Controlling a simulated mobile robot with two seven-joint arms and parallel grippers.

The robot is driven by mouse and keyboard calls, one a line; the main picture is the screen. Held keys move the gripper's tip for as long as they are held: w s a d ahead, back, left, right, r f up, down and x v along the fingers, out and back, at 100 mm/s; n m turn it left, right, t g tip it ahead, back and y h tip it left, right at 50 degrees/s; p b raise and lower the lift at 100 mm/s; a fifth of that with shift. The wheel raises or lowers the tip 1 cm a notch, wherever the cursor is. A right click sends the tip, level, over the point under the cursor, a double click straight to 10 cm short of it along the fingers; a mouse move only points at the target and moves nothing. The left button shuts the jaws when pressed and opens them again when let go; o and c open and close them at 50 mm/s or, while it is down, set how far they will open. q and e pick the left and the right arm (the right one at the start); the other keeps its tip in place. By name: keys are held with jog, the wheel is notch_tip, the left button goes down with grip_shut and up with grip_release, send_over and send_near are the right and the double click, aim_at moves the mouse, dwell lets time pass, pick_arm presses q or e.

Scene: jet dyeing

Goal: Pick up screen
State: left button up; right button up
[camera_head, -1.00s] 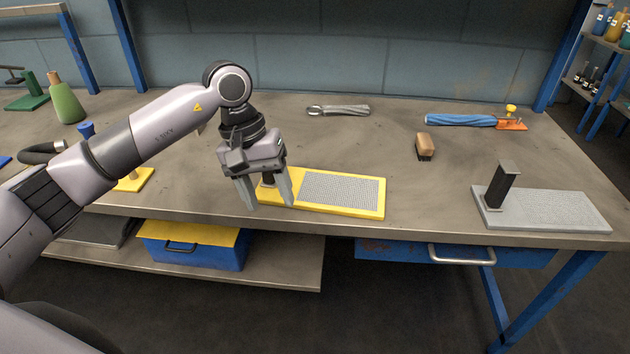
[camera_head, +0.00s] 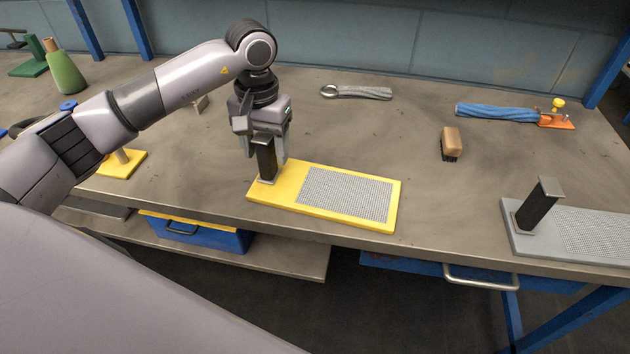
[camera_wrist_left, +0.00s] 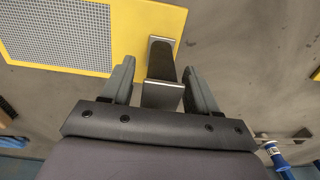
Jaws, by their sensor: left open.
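The yellow screen (camera_head: 285,197) lies flat on the bench, with a grey mesh panel and an upright black handle (camera_head: 266,160) at its left end. In the left wrist view the screen (camera_wrist_left: 130,20) shows at the top left, with its handle (camera_wrist_left: 161,65) between the fingers. My left gripper (camera_head: 268,155) is open around the handle, with a finger on either side and visible gaps in the wrist view. A second screen, grey with a black handle (camera_head: 585,235), lies at the right end of the bench. My right gripper is not in view.
A brush (camera_head: 451,143), a grey tool (camera_head: 356,92) and a blue rolled cloth (camera_head: 497,112) lie farther back on the bench. A yellow base with a post (camera_head: 122,163) stands left of the screen. The bench between the two screens is clear.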

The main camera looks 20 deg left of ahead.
pick_arm(q)
jog(key=shift+f, duration=1.15)
jog(key=shift+w, duration=0.1)
grip_shut()
jog(key=shift+r, duration=0.1)
